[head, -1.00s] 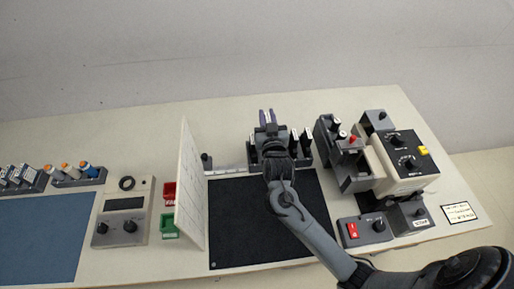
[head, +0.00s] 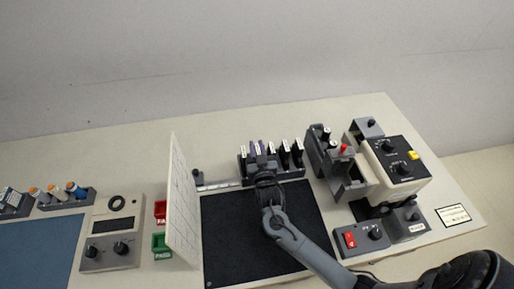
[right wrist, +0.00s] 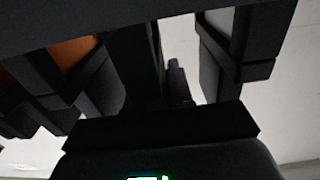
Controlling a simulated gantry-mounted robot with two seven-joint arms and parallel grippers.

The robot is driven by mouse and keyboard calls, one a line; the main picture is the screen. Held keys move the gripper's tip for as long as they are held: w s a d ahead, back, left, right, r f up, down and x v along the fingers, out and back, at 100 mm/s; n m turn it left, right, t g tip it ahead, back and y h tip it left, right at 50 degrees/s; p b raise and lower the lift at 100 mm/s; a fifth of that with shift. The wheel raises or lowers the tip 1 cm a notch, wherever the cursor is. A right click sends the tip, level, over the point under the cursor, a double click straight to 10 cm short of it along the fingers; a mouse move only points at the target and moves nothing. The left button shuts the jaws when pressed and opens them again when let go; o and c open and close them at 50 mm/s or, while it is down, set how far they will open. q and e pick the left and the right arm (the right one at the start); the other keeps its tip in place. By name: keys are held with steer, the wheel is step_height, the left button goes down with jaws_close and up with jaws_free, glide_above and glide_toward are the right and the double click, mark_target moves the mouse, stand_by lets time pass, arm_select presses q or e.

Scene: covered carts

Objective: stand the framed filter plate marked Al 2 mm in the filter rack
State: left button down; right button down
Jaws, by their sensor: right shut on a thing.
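The filter rack (head: 292,176) is a dark holder at the back edge of the black mat. Several dark framed plates with white top labels stand in it, such as one framed plate (head: 285,150) right of my gripper. My right gripper (head: 257,149) is over the rack's left-middle part, its fingers pointing down among the plates. It is shut on a framed filter plate, mostly hidden by the hand in the head view. The plate's mark cannot be read, nor whether it is seated. The right wrist view is dark, with block-like shapes close by. My left gripper is out of view.
A white upright panel (head: 182,205) stands left of the black mat (head: 232,245). Right of the rack are a grey holder (head: 325,160) and a cream box with knobs (head: 398,160). A red-switch box (head: 351,241) stands at front right. The mat is mostly clear.

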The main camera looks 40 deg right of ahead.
steer(key=c, duration=1)
jaws_free()
steer(key=shift+f, duration=0.1)
